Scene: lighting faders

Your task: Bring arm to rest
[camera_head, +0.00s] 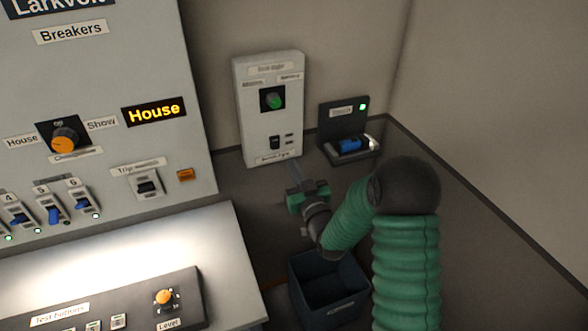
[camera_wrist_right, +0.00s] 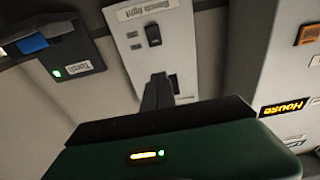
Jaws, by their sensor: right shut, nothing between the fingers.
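My right arm, in green ribbed sleeves, comes in from the lower right of the head view. Its gripper (camera_head: 297,172) is shut and empty, just in front of the lower edge of the white bench light box (camera_head: 285,135). In the right wrist view the closed fingers (camera_wrist_right: 158,88) point toward the same box (camera_wrist_right: 182,45), below its black rocker switch (camera_wrist_right: 153,35). I cannot tell whether the fingertips touch the box. The box has a dark knob with a green centre (camera_head: 272,98). My left gripper is not in view.
A torch dock (camera_head: 334,122) with a blue torch (camera_head: 350,145) stands right of the box. A dark open bin (camera_head: 296,283) is under my forearm. The breaker panel (camera_head: 196,130) and sloped desk (camera_head: 228,262) are at left. Dark counter (camera_head: 480,245) is bare at right.

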